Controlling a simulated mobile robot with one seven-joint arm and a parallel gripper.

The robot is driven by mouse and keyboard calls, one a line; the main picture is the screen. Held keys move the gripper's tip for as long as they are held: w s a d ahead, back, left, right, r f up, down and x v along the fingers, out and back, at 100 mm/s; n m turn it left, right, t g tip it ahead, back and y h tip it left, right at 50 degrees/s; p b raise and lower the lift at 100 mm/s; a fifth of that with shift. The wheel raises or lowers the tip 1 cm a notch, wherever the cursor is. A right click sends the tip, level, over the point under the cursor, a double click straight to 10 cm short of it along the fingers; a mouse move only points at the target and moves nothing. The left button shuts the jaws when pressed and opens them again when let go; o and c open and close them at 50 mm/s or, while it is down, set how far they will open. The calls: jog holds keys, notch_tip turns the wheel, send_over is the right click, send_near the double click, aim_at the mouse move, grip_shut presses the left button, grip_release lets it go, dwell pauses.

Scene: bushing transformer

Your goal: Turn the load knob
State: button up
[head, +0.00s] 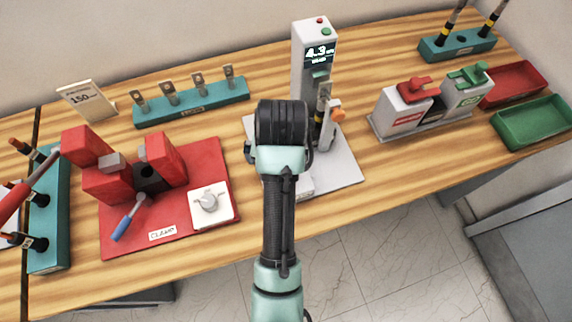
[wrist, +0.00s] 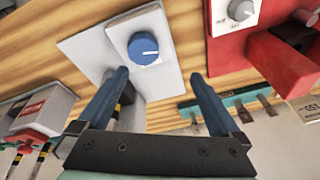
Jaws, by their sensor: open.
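A round blue knob (wrist: 144,50) with a white pointer line sits on a white box (wrist: 166,30) in the wrist view. The box stands on the grey base plate (head: 344,172) of the test stand. In the head view my arm hides the knob, and only a bit of the box shows. No lettering by the knob is readable. My gripper (wrist: 160,75) is open and empty, its two fingers apart on either side of the knob in the picture. I see no contact with the knob.
The test stand (head: 313,62) with a lit display rises behind my arm. A red clamp board (head: 215,160) with a grey knob (head: 208,200) lies to the left. Grey boxes with red and green levers (head: 405,112) stand to the right. Bare wood lies along the front edge.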

jog(key=shift+n+t+h, duration=0.3)
jog(key=shift+n+t, duration=0.6)
jog(key=f, duration=0.3)
jog(key=w+d+f+p, duration=0.1)
jog(key=f, duration=0.3)
jog(key=w+d+f, duration=0.1)
jog(key=f, duration=0.3)
jog(key=shift+w+d+f, duration=0.15)
jog(key=shift+w, duration=0.1)
jog(key=c, duration=1.2)
jog(key=shift+c, duration=0.2)
